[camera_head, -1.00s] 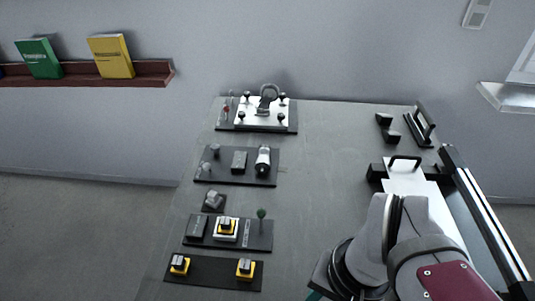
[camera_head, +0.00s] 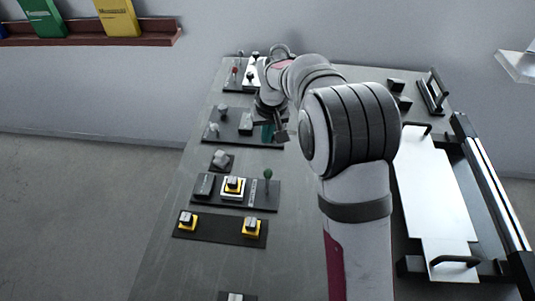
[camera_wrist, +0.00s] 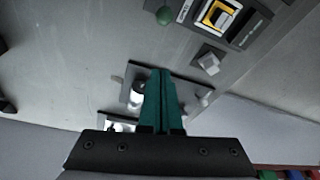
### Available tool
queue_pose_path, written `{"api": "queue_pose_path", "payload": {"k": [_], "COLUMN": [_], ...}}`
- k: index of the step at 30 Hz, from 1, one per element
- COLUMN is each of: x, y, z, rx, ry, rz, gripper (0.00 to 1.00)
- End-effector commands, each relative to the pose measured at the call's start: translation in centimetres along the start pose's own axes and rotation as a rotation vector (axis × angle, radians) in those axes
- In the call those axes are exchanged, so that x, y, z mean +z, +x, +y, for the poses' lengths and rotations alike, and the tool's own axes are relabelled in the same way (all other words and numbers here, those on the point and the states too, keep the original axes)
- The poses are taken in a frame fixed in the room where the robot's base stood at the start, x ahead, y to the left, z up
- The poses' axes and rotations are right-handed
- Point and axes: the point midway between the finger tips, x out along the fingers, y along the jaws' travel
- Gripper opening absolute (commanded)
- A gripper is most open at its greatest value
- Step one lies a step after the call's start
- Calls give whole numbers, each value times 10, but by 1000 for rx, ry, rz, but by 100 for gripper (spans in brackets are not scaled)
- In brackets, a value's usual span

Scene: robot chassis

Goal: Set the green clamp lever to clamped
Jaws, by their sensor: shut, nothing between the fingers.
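The green clamp lever, a green ball knob on a thin stem, stands at the right end of a dark panel. Its knob (camera_head: 268,174) shows in the head view and also at the top of the wrist view (camera_wrist: 164,15). It stands about upright in the head view; I cannot tell which setting it is at. My gripper (camera_head: 269,132) is above the panel behind the lever's panel, apart from the lever. Its teal fingers (camera_wrist: 162,73) are shut together and empty in the wrist view.
Beside the lever is a yellow-framed switch (camera_head: 234,186). A grey knob (camera_head: 222,159) stands behind it. A front panel carries two yellow switches (camera_head: 187,220). A white plate with handles (camera_head: 432,190) lies at the right. Bare board lies between the panels and my arm.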

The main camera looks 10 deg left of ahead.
Motion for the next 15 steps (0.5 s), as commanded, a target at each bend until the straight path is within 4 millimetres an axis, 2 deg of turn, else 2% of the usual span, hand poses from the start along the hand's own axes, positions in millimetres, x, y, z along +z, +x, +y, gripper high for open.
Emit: {"api": "queue_pose_path", "payload": {"k": [5, 15], "x": [1, 2], "y": [28, 102], "z": [0, 0], "rx": [0, 0], "ry": [1, 2], "rz": [-4, -4], "gripper": [0, 0]}}
